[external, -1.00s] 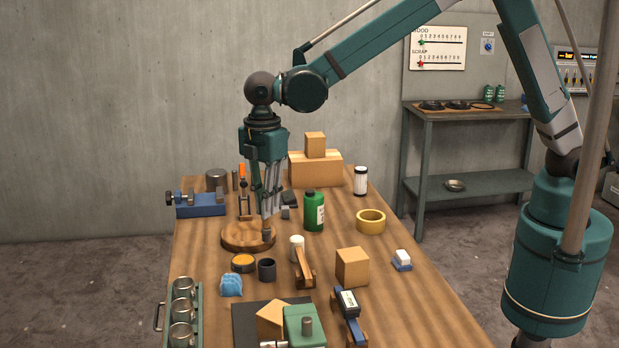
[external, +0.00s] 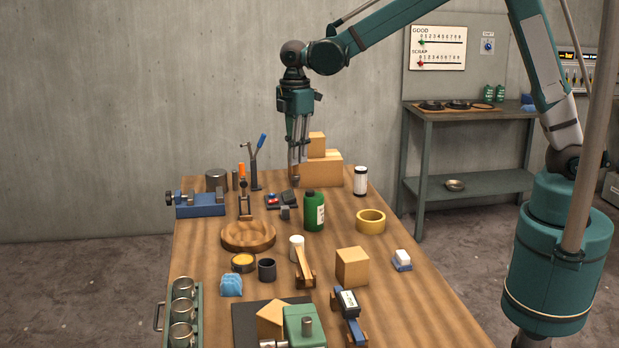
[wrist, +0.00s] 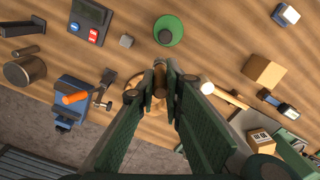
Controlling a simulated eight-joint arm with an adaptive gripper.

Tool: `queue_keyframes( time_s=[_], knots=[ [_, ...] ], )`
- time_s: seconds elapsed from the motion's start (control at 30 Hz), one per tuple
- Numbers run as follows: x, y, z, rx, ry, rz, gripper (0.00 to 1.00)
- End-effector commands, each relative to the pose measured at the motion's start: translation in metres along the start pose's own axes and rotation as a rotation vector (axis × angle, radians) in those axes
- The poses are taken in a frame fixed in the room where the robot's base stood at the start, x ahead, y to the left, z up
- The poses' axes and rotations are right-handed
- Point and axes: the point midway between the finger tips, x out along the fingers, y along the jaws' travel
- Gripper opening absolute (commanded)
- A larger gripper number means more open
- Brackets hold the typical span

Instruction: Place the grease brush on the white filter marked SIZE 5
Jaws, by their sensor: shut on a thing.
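My gripper (external: 294,176) is high over the table's far half, in front of the cardboard boxes. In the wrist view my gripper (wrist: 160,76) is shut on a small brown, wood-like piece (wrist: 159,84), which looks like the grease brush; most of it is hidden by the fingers. A white cylinder with a dark top (external: 360,182) stands at the far right and looks like a filter. No SIZE 5 mark is readable on either.
A green bottle (external: 314,212) stands near the middle, with a yellow tape roll (external: 371,221) to its right. A round wooden bowl (external: 248,237) is left of centre. Cardboard boxes (external: 325,170) are at the back.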

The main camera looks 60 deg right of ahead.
Motion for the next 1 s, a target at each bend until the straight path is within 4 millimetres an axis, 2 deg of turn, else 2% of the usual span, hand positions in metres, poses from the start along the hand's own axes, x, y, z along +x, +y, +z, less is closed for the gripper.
queue_keyframes(
  time_s=[0.03,0.43,0.7,1.0],
  knots=[
    [-0.003,0.007,0.015,0.020,0.000,0.000,0.00],
    [-0.021,0.050,0.119,0.156,0.000,-0.001,0.00],
    [-0.032,0.069,0.190,0.248,0.001,-0.002,0.00],
    [-0.044,0.081,0.269,0.349,0.001,-0.002,0.00]
  ],
)
